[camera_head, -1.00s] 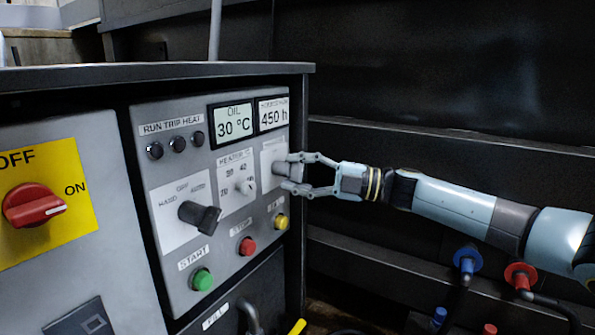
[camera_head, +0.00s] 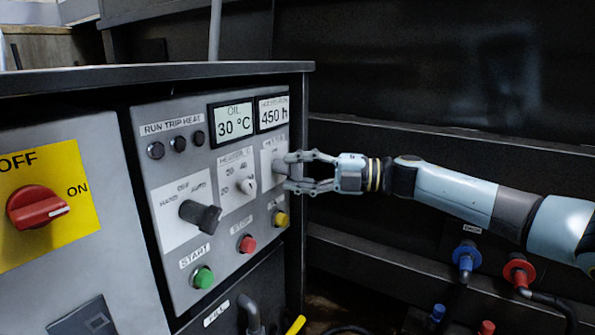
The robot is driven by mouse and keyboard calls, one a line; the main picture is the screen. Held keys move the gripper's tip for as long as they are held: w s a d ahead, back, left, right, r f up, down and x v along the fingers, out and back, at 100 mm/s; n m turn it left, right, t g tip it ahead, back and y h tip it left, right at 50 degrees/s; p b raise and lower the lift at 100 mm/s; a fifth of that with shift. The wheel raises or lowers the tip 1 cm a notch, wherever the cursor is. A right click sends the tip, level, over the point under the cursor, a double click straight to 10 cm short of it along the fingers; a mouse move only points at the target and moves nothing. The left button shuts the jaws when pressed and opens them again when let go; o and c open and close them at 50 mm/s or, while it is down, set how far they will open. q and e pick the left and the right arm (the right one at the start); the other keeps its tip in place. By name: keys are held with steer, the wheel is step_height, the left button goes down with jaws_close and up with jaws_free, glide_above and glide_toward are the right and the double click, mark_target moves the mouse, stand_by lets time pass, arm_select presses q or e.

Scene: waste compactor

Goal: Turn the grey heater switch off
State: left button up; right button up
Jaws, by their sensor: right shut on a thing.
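The grey heater switch (camera_head: 279,166) sits on a white label plate at the right of the grey control panel (camera_head: 222,260), below the hour display. My right gripper (camera_head: 289,171) reaches in from the right and is shut on the switch's knob. Its fingers cover part of the knob and label, so I cannot read the switch's position. My left gripper is not in view.
Beside the switch are a small heater temperature dial (camera_head: 246,186) and a black selector knob (camera_head: 201,216). Below are green (camera_head: 203,277), red (camera_head: 248,244) and yellow (camera_head: 281,219) buttons. A red main switch (camera_head: 38,206) is at left. Blue (camera_head: 466,258) and red (camera_head: 519,272) hose couplings are lower right.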

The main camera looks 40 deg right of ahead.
steer(key=o, duration=1.2)
steer(key=v, duration=1.2)
